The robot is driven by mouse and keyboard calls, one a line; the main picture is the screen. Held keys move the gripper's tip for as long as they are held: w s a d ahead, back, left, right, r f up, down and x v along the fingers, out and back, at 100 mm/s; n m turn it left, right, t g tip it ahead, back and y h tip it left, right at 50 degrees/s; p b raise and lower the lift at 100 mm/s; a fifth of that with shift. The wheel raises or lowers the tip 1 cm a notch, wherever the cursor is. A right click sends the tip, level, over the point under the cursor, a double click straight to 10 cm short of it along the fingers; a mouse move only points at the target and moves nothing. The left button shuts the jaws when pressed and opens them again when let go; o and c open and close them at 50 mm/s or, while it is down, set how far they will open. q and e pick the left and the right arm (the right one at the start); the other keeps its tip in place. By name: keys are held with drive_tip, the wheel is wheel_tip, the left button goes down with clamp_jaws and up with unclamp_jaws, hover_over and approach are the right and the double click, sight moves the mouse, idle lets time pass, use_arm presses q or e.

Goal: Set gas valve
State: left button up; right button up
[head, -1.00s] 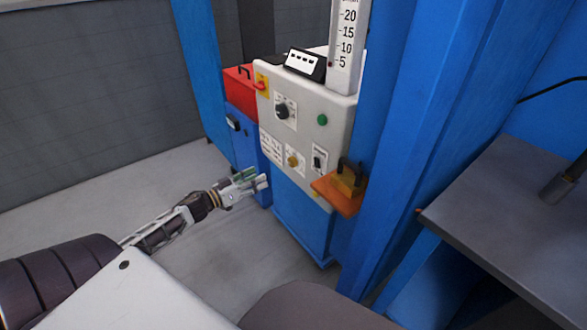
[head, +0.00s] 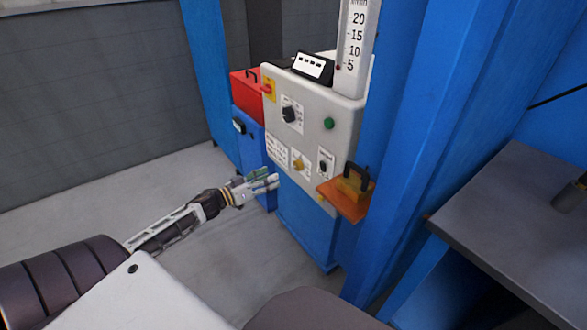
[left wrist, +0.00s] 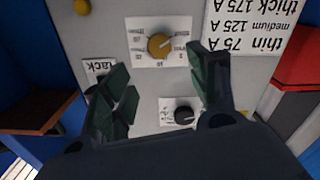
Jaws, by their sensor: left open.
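The light grey panel (head: 306,128) of a machine carries several knobs. A yellow knob (head: 300,164) sits low on it and shows large with a dial scale in the left wrist view (left wrist: 160,46). A black knob (head: 290,114) is higher up. I cannot read which one is the gas valve. A tall scale marked 5 to 20 (head: 354,45) stands on top, with a red mark near 5. My left gripper (head: 276,182) is open and empty, in front of the panel's lower left. In the left wrist view its fingers (left wrist: 160,85) are spread below the yellow knob, apparently not touching it.
A green button (head: 328,123) and a black switch (head: 323,166) are on the panel. An orange shelf (head: 345,205) juts out at its right. A red box (head: 246,95) is at its left. A blue post (head: 400,150) and dark table (head: 520,220) stand right. Floor left is clear.

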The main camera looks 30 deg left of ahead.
sight(296, 166)
use_arm(q)
drive_tip(key=shift+b+x, duration=1.25)
drive_tip(key=shift+x, duration=2.85)
drive_tip(key=shift+w+d, duration=0.25)
drive_tip(key=shift+w, duration=0.25)
drive_tip(key=shift+w+d+b, duration=0.25)
drive_tip(key=shift+w+b, duration=0.1)
drive_tip(key=shift+w, duration=0.3)
drive_tip(key=shift+w+d, duration=0.15)
drive_tip(key=shift+w, duration=0.15)
use_arm(e)
drive_tip(key=shift+t+y, duration=0.6)
drive_tip(key=f, duration=0.1)
drive_tip(key=a+f, duration=0.1)
drive_tip(key=f, duration=0.1)
drive_tip(key=a+f, duration=0.1)
drive_tip(key=f, duration=0.1)
drive_tip(key=shift+w, duration=0.1)
use_arm(q)
drive_tip(key=shift+c, duration=0.4)
use_arm(e)
drive_tip(key=shift+w+r, duration=0.15)
